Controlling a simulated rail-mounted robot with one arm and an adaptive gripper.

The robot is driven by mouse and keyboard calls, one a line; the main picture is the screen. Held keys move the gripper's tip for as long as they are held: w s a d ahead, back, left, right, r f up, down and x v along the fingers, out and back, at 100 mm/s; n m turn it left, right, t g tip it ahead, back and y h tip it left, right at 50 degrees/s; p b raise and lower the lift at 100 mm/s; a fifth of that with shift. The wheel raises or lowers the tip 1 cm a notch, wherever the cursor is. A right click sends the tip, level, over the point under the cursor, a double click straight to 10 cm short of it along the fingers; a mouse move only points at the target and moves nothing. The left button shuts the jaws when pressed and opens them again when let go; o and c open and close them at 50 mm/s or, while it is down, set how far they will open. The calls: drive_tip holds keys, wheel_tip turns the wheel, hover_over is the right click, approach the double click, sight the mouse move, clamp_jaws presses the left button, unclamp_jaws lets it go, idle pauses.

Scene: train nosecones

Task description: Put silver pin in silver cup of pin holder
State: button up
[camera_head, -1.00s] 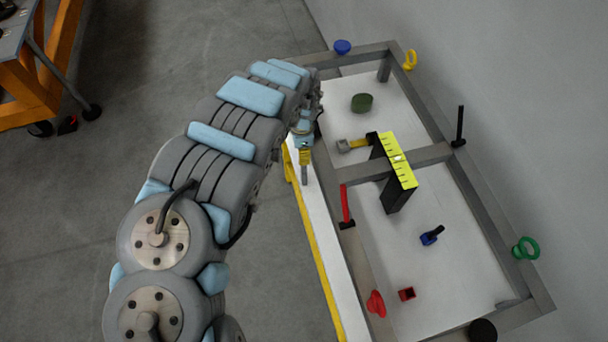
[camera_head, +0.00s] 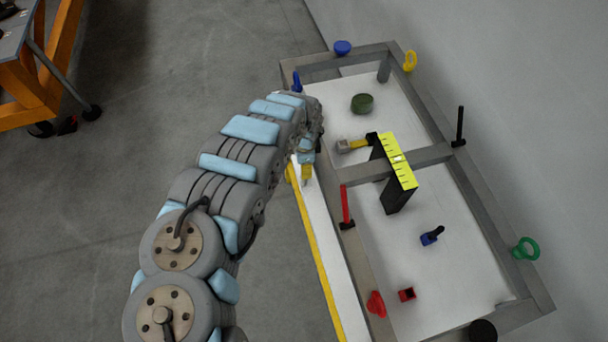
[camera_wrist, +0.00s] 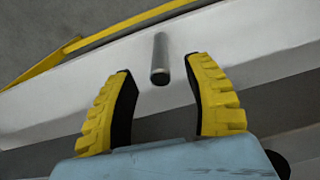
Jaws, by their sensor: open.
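The silver pin (camera_wrist: 160,55) stands over the white ledge in the wrist view, with its near end between my fingertips. My gripper (camera_wrist: 158,64) is open, with one yellow finger on each side of the pin and visible gaps to both. In the head view my gripper (camera_head: 306,173) is low over the white ledge, and the pin is mostly hidden behind it. A grey cylinder (camera_head: 384,71) stands at the back of the metal frame. I cannot tell whether it is the silver cup of the pin holder.
A black block with a yellow top (camera_head: 400,165) stands mid-frame, beside a yellow-handled piece with a silver end (camera_head: 352,145). A red pin (camera_head: 345,205) and a blue pin (camera_head: 296,82) stand on the frame's left side. A white ledge (camera_head: 320,240) runs along the front.

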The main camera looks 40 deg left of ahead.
drive_tip(key=shift+f, duration=0.45)
clamp_jaws()
idle(0.3)
